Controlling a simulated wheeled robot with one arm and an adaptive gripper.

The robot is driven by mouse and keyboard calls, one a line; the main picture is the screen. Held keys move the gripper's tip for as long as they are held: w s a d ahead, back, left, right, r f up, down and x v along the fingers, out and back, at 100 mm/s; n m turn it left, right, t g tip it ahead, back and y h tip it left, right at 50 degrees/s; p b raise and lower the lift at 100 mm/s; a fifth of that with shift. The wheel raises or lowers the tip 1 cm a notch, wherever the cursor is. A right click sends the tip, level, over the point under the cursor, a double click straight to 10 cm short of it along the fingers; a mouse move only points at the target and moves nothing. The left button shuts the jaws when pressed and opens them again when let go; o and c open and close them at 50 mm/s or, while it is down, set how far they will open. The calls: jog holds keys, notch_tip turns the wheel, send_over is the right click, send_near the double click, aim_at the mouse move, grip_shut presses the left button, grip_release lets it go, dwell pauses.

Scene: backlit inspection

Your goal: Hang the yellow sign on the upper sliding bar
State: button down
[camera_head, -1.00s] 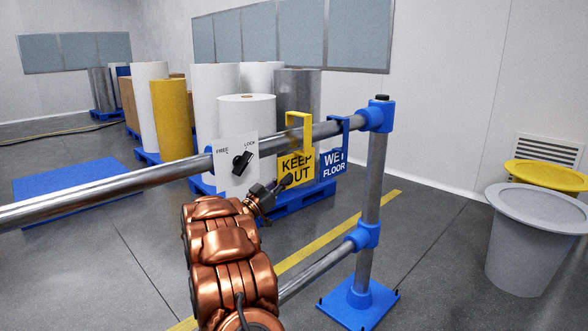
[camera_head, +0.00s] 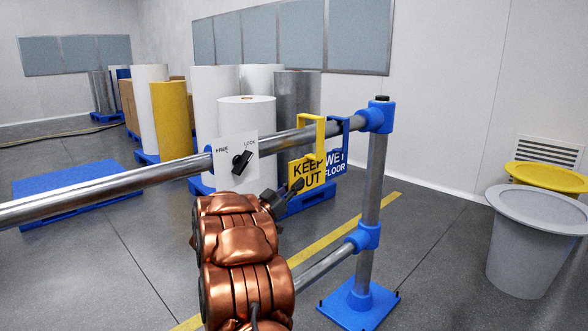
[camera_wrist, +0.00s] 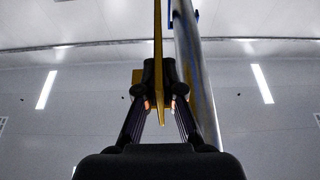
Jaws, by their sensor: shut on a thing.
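The yellow KEEP OUT sign (camera_head: 307,173) is upright, with its hook at the height of the upper bar (camera_head: 90,190). In the head view the hook overlaps the bar; I cannot tell whether it rests on it. My gripper (camera_head: 296,187) is shut on the sign's lower left part. In the wrist view the sign (camera_wrist: 158,50) shows edge-on between my gripper's fingers (camera_wrist: 158,100). The bar (camera_wrist: 192,60) runs close to its right there. The top of the hook is out of that view.
A blue WET FLOOR sign (camera_head: 336,162) hangs just right, partly covered by the yellow sign. A white FREE/LOCK panel with a black knob (camera_head: 241,162) is on the bar's left part. A blue-jointed post (camera_head: 375,185) stands right. Grey (camera_head: 530,250) and yellow (camera_head: 548,176) bins stand farther right.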

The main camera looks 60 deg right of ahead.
jog(key=shift+s+a, duration=0.2)
jog(key=shift+s, duration=0.6)
jog(key=shift+s+a, duration=0.2)
jog(key=shift+s, duration=0.55)
jog(key=shift+a, duration=0.1)
